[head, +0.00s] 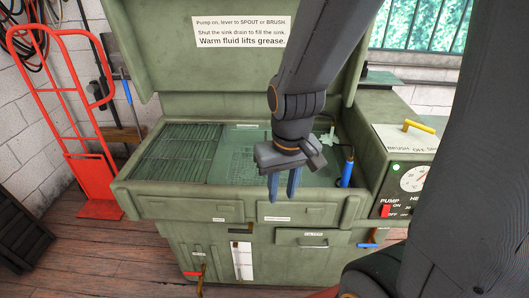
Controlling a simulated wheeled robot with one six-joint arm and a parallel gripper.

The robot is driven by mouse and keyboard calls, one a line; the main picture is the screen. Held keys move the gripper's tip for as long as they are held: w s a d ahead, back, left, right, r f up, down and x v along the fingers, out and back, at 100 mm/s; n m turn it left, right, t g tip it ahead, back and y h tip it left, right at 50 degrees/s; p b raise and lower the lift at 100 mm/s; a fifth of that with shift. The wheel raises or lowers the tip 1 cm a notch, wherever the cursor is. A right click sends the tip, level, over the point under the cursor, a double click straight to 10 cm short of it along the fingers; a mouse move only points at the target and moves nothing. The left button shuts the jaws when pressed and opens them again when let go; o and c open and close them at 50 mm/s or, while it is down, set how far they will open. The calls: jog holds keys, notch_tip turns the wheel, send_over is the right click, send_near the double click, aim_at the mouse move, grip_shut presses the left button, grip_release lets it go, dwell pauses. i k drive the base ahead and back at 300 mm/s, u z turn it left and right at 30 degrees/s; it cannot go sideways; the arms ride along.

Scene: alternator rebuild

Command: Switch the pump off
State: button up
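The pump switch (385,211) is a small red piece on the front of the control box (398,150), at the right of the head view. It sits under the word PUMP, with ON and OFF printed beside it. I cannot tell which way it is set. A green lamp (396,167) above it looks lit. My gripper (283,198) hangs over the front of the green parts washer's sink, left of the switch and well apart from it. Its two blue fingers point down with a gap between them, and nothing shows between them.
A round dial (414,178) and a yellow lever (419,126) are on the control box. A blue-handled brush (347,173) stands at the sink's right end. My own dark arm covers the right side. A red hand truck (75,120) stands at left.

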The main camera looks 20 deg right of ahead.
aim_at(385, 210)
jog(key=z, duration=2)
jog(key=i, duration=0.15)
jog(key=u, duration=0.3)
